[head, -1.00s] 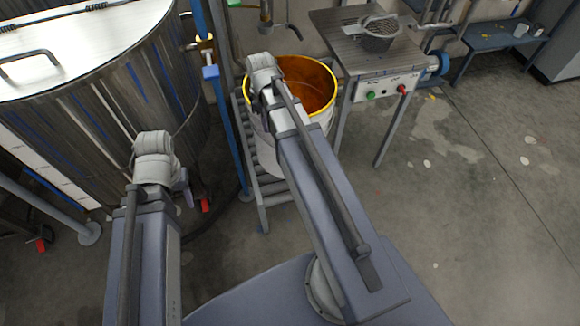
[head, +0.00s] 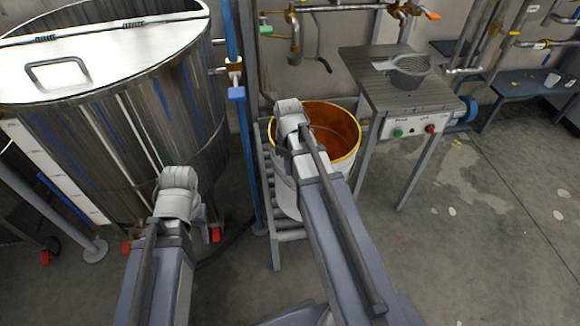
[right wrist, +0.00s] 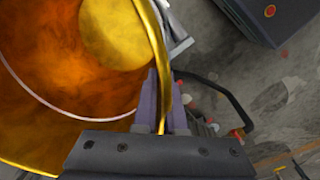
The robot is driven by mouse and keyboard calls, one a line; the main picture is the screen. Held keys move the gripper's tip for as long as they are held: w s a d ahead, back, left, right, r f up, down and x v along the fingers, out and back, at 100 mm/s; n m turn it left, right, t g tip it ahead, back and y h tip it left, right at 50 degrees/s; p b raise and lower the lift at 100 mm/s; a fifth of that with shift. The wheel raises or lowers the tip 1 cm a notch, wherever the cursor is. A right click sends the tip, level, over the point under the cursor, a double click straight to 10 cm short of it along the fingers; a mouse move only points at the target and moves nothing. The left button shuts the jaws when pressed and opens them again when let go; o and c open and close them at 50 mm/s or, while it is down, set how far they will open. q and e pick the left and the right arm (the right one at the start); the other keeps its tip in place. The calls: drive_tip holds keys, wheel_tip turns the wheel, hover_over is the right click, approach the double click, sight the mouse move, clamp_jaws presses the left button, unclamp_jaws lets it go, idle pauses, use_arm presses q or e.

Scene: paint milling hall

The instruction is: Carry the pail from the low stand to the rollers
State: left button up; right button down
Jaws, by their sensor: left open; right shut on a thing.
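The pail (head: 284,190) is pale outside, with a yellow rim and orange-brown inside. In the head view it is at the rollers (head: 290,233), which show to its left and in front. I cannot tell whether its base touches them. My right arm covers part of the pail. In the right wrist view my right gripper (right wrist: 165,108) is shut on the pail's yellow rim, one finger on each side. My left gripper (head: 204,213) is open and empty, left of the rollers and in front of the steel tank; its fingertips are mostly hidden. I cannot make out the low stand.
A large steel tank (head: 150,125) stands at the left. A blue post (head: 243,150) rises between it and the rollers.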

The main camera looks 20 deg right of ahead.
drive_tip(key=shift+f+b, duration=1.85)
drive_tip(key=shift+f, duration=0.15)
drive_tip(key=c, duration=1)
unclamp_jaws()
